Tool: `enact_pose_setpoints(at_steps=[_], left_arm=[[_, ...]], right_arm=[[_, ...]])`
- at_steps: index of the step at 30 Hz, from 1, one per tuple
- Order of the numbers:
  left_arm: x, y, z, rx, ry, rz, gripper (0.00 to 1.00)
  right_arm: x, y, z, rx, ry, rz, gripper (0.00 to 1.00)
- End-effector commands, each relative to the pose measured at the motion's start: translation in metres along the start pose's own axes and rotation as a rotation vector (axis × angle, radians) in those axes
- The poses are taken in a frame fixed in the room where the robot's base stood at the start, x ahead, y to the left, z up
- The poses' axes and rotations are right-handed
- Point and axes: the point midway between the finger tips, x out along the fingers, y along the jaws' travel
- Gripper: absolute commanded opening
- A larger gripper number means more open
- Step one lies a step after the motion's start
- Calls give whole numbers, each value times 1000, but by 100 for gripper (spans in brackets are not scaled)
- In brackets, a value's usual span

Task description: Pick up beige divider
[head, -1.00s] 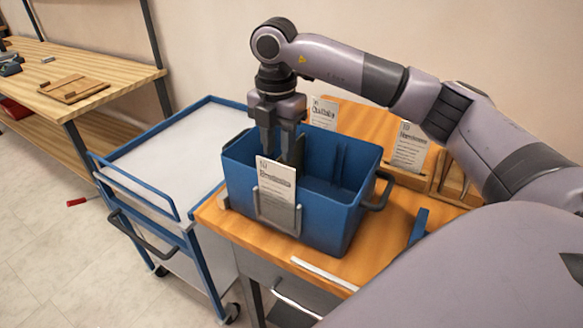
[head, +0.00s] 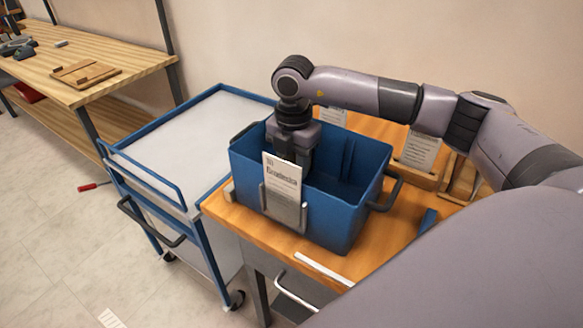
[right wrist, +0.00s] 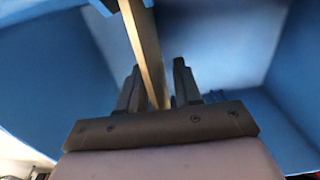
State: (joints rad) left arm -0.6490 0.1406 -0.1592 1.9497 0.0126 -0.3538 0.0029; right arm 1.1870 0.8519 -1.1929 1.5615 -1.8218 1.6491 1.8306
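The beige divider (right wrist: 148,50) shows in the right wrist view as a thin upright strip. It stands inside the blue bin (head: 335,222) and runs down between the fingers of my right gripper (right wrist: 157,66). The fingers are apart, one on each side of the strip, with a visible gap to it. In the head view my right gripper (head: 298,143) reaches down into the left part of the bin; its fingertips and the divider are hidden there by the bin wall and a label card. My left gripper is not in view.
A label card (head: 282,180) stands in a holder at the bin's front. The bin sits on a wooden-topped cabinet (head: 395,245) with more cards behind. A blue cart (head: 185,140) with a clear top is at the left, and a wooden workbench (head: 130,63) stands beyond it.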

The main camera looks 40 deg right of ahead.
Motion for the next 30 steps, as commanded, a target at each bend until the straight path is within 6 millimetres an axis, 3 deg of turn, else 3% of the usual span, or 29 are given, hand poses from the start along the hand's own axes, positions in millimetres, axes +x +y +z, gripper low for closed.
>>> enact_pose_setpoints(at_steps=[5,8,9,22,30], left_arm=[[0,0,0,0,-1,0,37],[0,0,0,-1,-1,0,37],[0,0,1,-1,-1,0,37],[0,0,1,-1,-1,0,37],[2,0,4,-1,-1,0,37]], right_arm=[[0,0,0,0,0,0,34],[0,0,0,0,0,0,2],[0,0,0,0,0,0,0],[-4,1,0,0,0,2,0],[-36,1,0,0,-1,5,0]])
